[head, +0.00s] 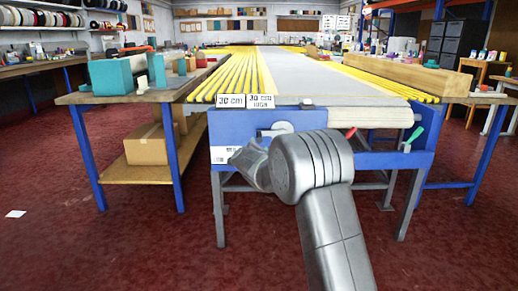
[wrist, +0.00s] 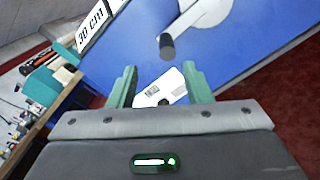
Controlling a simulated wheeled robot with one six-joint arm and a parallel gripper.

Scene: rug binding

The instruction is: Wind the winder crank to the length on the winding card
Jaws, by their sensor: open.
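The winder crank (wrist: 205,14) shows in the wrist view as a pale disc and arm with a dark, round-ended handle (wrist: 166,46) on a blue panel (wrist: 245,45). In the head view the pale disc (head: 279,128) is partly hidden behind my arm. Two white cards stand above the panel: the left card (head: 229,101) reads 30 cm, and the right card (head: 261,101) has smaller print too. My gripper (wrist: 159,68) is open, its two green fingers apart just short of the handle. A white label (wrist: 162,88) shows between the fingers, with nothing gripped.
Yellow rods (head: 238,76) and a grey surface (head: 315,75) run back along the table. A green lever (head: 415,134) and a white roll (head: 370,117) are at its right end. A side bench (head: 135,96) with a teal device (head: 117,75) stands left. Red floor is open in front.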

